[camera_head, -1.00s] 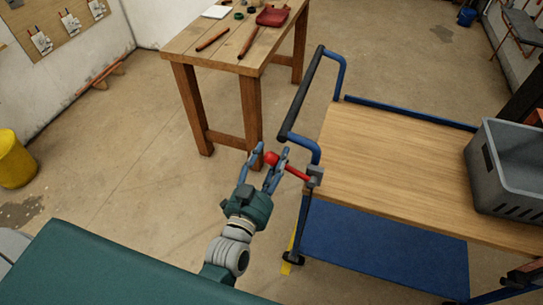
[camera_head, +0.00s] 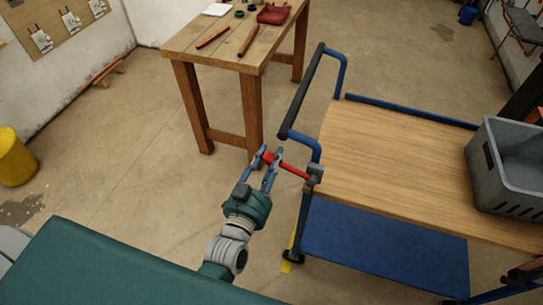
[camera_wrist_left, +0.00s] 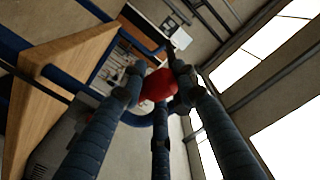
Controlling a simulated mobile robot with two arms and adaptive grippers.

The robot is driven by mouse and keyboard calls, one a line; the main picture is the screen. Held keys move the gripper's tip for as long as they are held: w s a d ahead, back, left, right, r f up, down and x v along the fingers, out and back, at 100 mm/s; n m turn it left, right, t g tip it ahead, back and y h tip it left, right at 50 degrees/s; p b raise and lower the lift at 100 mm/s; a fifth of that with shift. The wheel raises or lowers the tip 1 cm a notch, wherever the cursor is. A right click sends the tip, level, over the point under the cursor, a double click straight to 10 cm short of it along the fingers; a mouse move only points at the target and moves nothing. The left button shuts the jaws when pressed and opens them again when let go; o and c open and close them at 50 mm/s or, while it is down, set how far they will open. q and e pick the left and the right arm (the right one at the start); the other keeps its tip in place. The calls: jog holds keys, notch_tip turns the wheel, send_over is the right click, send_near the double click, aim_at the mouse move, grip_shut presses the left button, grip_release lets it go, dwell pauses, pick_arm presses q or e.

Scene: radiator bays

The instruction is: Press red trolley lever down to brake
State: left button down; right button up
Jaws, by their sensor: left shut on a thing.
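The red trolley lever (camera_head: 292,169) sticks out to the left from a grey bracket (camera_head: 315,174) at the near left corner of the trolley (camera_head: 400,180). My left gripper (camera_head: 268,157) is shut on the lever's red knob end, with a finger on each side of it. In the left wrist view the red knob (camera_wrist_left: 158,85) sits between the fingertips. The lever looks roughly level, tilted slightly in the picture; its exact angle is hard to tell. My right gripper is not in view.
The trolley's blue handle (camera_head: 303,92) with a black grip rises just behind the lever. A grey crate (camera_head: 490,170) stands on the trolley's right. A wooden workbench (camera_head: 225,50) with tools stands behind. A yellow bin (camera_head: 14,160) is far left. Floor between is clear.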

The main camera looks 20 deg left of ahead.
pick_arm(q)
notch_tip(320, 180, down, 9)
jog(key=n+b, duration=0.3)
jog(key=n, duration=0.5)
jog(key=shift+d+f+n+b, duration=0.15)
jog(key=shift+d+n+b, duration=0.15)
jog(key=c, duration=1.3)
grip_release()
jog(key=shift+f, duration=0.1)
jog(key=s, duration=1.2)
jog(key=shift+a, duration=0.15)
